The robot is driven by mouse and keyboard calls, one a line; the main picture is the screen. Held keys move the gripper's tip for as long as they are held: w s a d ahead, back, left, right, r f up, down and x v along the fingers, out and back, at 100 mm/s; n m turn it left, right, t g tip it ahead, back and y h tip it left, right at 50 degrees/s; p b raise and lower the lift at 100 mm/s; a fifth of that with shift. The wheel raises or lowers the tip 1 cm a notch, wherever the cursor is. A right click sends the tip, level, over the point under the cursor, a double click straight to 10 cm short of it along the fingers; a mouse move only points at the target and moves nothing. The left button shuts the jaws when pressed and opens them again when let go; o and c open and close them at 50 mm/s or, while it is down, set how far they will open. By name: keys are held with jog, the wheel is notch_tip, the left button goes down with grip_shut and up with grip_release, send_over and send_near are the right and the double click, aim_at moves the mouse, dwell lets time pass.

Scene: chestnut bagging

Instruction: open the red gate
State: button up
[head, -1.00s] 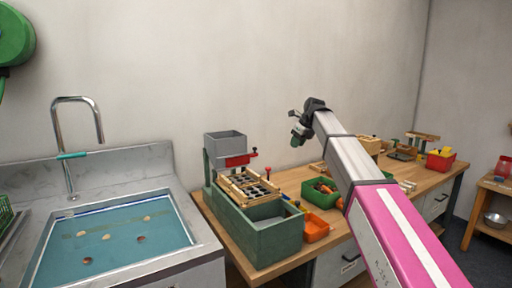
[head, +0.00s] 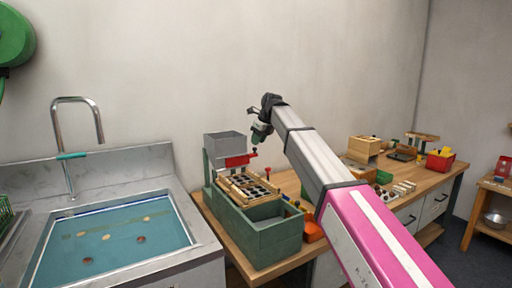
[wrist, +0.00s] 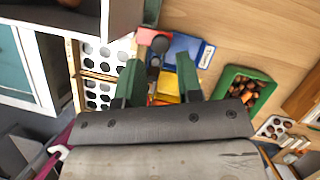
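The red gate (head: 237,160) sits at the lower front of the grey hopper (head: 224,146), on the green sorting stand. In the wrist view a red piece, probably part of the gate (wrist: 148,37), shows ahead of the fingers. My gripper (head: 259,136) hangs above and right of the gate, apart from it in the head view. In the wrist view its two green fingers (wrist: 158,75) are spread with a gap between them, open and empty. The arm hides part of the bench.
A wooden-framed tray with holes (head: 250,186) and a green box (head: 262,240) lie below the hopper. A green bin of chestnuts (wrist: 234,104) stands to the right in the wrist view. The sink (head: 110,245) is at the left. The wall is behind.

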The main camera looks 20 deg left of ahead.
jog(key=shift+x, duration=1.8)
grip_shut()
jog(key=w+d, duration=0.1)
jog(key=w, duration=0.1)
jog(key=w+d, duration=0.2)
grip_release()
jog(key=shift+s+d+r, duration=0.1)
